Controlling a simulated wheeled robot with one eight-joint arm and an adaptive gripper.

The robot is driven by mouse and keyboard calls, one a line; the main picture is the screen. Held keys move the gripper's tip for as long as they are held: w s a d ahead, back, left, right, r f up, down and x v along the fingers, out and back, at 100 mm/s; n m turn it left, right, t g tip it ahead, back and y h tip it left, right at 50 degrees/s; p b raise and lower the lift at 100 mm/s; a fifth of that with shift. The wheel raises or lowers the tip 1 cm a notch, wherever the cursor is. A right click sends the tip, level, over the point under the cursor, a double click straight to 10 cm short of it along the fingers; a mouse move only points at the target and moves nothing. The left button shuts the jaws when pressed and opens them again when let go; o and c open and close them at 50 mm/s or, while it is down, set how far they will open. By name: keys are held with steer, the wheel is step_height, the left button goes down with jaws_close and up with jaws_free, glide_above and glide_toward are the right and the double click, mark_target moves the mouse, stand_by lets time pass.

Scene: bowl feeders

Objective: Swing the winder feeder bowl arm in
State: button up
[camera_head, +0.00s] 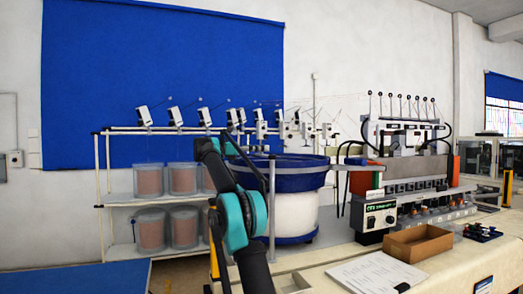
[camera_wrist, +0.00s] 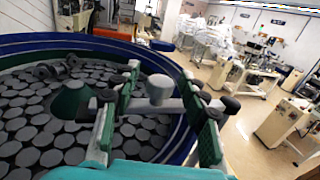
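The feeder bowl (camera_head: 297,183) has a blue rim and stands on a white drum, right of my arm in the head view. In the wrist view the bowl (camera_wrist: 175,68) is full of dark round discs. A grey bar with rounded knobs (camera_wrist: 160,88), likely the bowl arm, crosses at my gripper above the bowl's near rim. A dark green cone (camera_wrist: 70,98) is at its left. My gripper (camera_wrist: 161,72) has its two green-padded fingers wide apart, with one knob between them. Whether a finger touches the bar is unclear. In the head view the gripper is hard to make out.
A winder machine with a control box (camera_head: 374,217) stands right of the bowl. A cardboard tray (camera_head: 418,243) and papers (camera_head: 377,272) lie on the bench in front. Shelves with wire spools (camera_head: 150,180) are at left. A grey post (camera_head: 272,200) stands before the bowl.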

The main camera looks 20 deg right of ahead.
steer(key=shift+v, duration=3.75)
